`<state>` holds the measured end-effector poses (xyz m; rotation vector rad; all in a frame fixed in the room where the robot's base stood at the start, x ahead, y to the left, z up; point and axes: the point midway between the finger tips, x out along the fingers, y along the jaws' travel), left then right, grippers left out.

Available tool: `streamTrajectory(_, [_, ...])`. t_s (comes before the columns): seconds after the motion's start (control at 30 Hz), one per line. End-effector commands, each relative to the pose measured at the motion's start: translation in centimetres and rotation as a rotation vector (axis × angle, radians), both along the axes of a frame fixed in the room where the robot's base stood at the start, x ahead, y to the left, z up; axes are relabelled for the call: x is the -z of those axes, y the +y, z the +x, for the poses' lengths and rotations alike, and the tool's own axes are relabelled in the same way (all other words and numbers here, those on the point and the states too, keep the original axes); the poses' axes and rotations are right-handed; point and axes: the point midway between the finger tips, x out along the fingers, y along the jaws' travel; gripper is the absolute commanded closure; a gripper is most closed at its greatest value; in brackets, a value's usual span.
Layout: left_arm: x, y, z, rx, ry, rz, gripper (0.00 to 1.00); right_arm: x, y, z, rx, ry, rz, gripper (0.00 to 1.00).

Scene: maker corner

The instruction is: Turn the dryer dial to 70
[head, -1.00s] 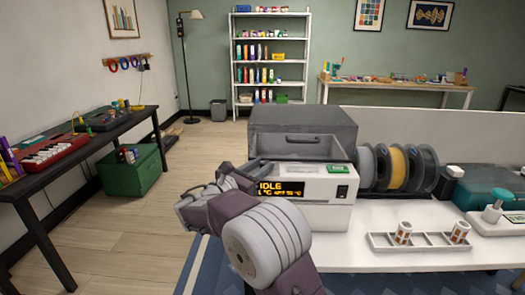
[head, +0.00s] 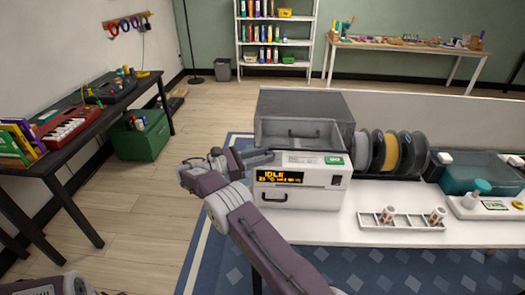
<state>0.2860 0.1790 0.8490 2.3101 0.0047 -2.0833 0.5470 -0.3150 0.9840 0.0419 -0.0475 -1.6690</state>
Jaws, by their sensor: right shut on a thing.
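The filament dryer (head: 300,197) is a white box with a grey lid on the white table, in the middle of the head view. Its orange display (head: 282,177) reads IDLE, with a smaller line that I cannot read surely. My right gripper (head: 262,157) is at the top left edge of the dryer, its fingers pointing right. It is shut on the dryer dial, which the fingers hide. A part of my left arm shows at the bottom left; its gripper fingers are out of the picture.
Filament spools (head: 391,152) stand right of the dryer. A white tray (head: 402,226) with two small patterned cylinders lies in front of them. A teal-sided box (head: 467,174) is farther right.

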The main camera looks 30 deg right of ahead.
Motion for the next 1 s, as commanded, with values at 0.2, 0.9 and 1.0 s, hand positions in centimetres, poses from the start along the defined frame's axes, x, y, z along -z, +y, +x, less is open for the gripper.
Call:
streamTrajectory(0.2, [-0.38, 0.00, 0.00, 0.000, 0.000, 0.000, 1.00, -0.01, -0.11, -0.01, 0.015, 0.000, -0.001, 1.00])
streamTrajectory(0.9, [-0.39, 0.00, 0.00, 0.000, 0.000, 0.000, 1.00, -0.04, -0.04, 0.03, 0.012, 0.000, -0.001, 0.49])
streamTrajectory(1.0, [-0.76, 0.01, 0.00, 0.000, 0.000, 0.000, 1.00, -0.19, -0.14, -0.04, 0.013, 0.000, -0.001, 0.49])
